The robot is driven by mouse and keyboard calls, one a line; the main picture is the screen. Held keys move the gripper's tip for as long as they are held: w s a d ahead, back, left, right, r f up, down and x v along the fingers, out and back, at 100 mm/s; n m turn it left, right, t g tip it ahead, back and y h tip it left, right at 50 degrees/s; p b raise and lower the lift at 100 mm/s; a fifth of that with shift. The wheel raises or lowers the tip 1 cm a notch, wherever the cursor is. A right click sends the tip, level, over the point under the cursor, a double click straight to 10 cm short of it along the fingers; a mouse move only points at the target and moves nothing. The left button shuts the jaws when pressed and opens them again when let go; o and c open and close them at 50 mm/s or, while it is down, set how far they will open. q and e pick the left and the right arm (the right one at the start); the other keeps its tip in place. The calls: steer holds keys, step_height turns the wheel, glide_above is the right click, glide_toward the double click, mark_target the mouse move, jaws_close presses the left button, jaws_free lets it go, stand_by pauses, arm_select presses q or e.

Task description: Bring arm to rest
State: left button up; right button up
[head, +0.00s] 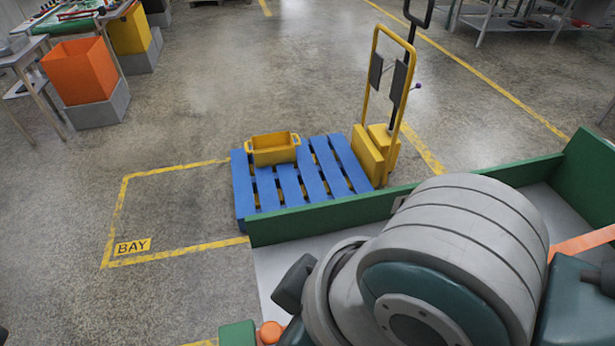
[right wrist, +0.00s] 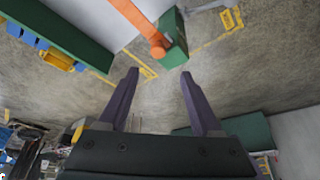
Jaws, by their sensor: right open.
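My right arm's thick grey and dark teal links fill the lower right of the head view, above a green-walled grey surface (head: 330,222). My right gripper (right wrist: 160,80) shows in the right wrist view. Its two purple fingers are spread wide, with only concrete floor seen between them and nothing held. Its fingertips do not show clearly in the head view. My left gripper is in neither view. The arm links hide much of the grey surface.
A blue pallet (head: 325,168) carries a yellow tote (head: 273,150) beside a yellow hand truck (head: 376,150). An orange bin (head: 80,72) stands at the upper left. An orange bar (head: 582,242) crosses the surface at right. The marked bay floor (head: 175,215) is clear.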

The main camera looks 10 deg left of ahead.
steer(key=shift+s+r, duration=0.1)
steer(key=shift+r, duration=0.1)
stand_by(0.4)
steer(key=s+d+r+m+t+h+p, duration=0.1)
steer(key=s+d+r+m, duration=0.2)
steer(key=d, duration=0.4)
steer(key=s+d+r+m+h, duration=0.2)
steer(key=s+d+m, duration=0.15)
steer(key=d, duration=0.45)
steer(key=s+d+r+m+t+h+p, duration=0.1)
steer(key=s+d+r+m, duration=0.1)
steer(key=d+m, duration=0.4)
step_height(320, 180, up, 25)
steer(key=n+p, duration=0.1)
steer(key=p, duration=2.4)
steer(key=shift+w+d+r, duration=0.15)
steer(key=shift+w+d, duration=0.1)
steer(key=shift+n, duration=0.25)
